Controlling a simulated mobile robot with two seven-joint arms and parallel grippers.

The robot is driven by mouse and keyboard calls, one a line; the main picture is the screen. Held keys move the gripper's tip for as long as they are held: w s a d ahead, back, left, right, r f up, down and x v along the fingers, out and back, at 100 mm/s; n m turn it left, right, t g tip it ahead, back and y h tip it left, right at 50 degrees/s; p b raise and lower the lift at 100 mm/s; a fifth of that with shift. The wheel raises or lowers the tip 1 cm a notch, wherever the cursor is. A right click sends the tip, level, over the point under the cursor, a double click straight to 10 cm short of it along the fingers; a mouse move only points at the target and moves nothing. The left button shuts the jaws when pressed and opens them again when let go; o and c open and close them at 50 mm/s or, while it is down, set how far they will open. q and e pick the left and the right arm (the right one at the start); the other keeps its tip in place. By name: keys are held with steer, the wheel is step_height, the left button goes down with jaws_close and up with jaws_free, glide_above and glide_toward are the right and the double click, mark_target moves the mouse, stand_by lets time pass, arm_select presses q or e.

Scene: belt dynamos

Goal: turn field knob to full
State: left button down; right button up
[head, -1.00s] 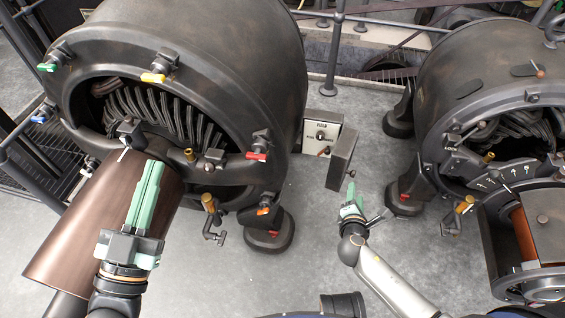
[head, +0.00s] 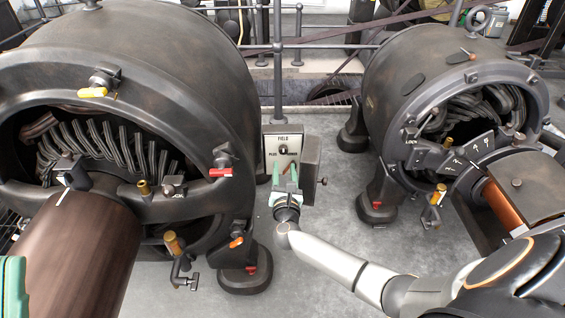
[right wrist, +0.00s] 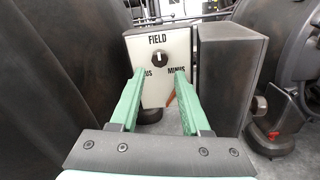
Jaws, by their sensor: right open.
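The field knob (right wrist: 159,59) is a round black knob with a light mark near its top. It sits on a pale panel (right wrist: 182,42) lettered FIELD, with MINUS at lower right and a partly hidden word at lower left. In the head view the knob (head: 283,150) shows just beyond my right gripper (head: 286,178). In the right wrist view my right gripper (right wrist: 159,76) is open and empty, its green fingers pointing at the panel below and either side of the knob, apart from it. My left gripper (head: 12,288) is cut off at the lower left edge; its fingertips are hidden.
A dark box (head: 311,158) stands close right of the panel. A large dynamo (head: 215,70) with coloured handles is on the left, and a second dynamo (head: 400,80) on the right. Grey floor (head: 330,220) lies open between them. A railing runs behind.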

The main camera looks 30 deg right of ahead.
mark_target(284, 152)
steer(key=b+x, duration=0.2)
steer(key=x, duration=0.3)
steer(key=shift+w+d, duration=0.15)
steer(key=shift+w, duration=0.2)
arm_select(q)
step_height(284, 152, down, 3)
steer(key=shift+d, duration=0.15)
arm_select(e)
steer(key=shift+c, duration=0.3)
jaws_close()
